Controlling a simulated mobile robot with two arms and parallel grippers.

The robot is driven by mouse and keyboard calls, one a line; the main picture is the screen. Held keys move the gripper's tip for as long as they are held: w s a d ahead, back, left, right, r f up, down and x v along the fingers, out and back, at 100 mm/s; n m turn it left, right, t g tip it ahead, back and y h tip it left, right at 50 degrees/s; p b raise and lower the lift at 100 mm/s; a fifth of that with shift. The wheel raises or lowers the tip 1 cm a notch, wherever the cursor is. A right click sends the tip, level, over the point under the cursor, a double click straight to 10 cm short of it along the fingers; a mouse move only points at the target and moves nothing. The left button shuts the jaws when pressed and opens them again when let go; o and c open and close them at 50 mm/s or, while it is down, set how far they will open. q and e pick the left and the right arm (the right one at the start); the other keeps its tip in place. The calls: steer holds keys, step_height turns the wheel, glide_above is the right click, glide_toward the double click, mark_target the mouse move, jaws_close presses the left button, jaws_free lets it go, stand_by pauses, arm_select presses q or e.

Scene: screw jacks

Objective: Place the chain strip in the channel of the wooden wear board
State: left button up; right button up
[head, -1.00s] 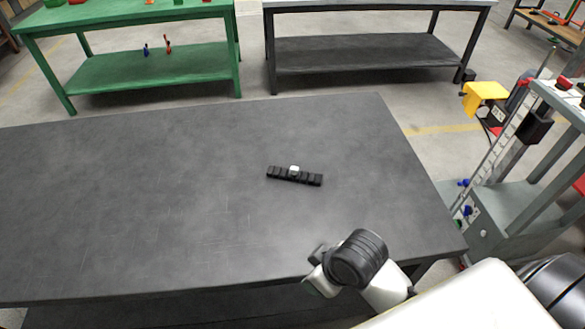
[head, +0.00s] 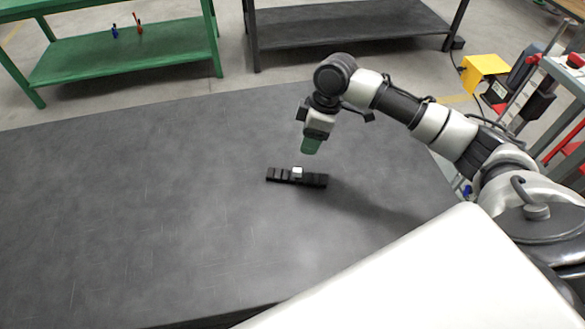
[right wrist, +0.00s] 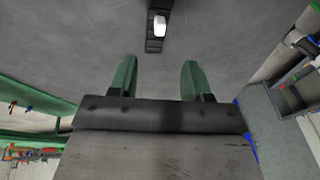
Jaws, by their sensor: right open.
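The chain strip (head: 314,181) is a short black segmented bar with a small white block (head: 297,172) at its middle. It lies flat on the dark table (head: 130,210). In the right wrist view the strip (right wrist: 154,45) shows at the top, beyond the fingertips, with the white block on it. My right gripper (head: 310,147) is above the table, just behind and above the strip, pointing down. Its two green fingers (right wrist: 157,75) are apart with nothing between them. I see no wooden wear board. My left gripper is out of view.
The table around the strip is clear. A green workbench (head: 130,55) and a dark bench (head: 350,25) stand behind it. A grey frame (head: 560,75) and a yellow box (head: 486,67) are at the right. My white body part covers the lower right.

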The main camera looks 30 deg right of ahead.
mark_target(298, 170)
steer(key=x, duration=0.4)
steer(key=shift+s, duration=0.15)
steer(key=shift+a+f, duration=0.15)
steer(key=shift+f, duration=0.15)
steer(key=shift+p+x, duration=0.5)
steer(key=shift+x, duration=2.25)
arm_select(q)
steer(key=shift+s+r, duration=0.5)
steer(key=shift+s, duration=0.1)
arm_select(e)
steer(key=shift+c, duration=0.2)
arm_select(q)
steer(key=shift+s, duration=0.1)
arm_select(e)
jaws_close()
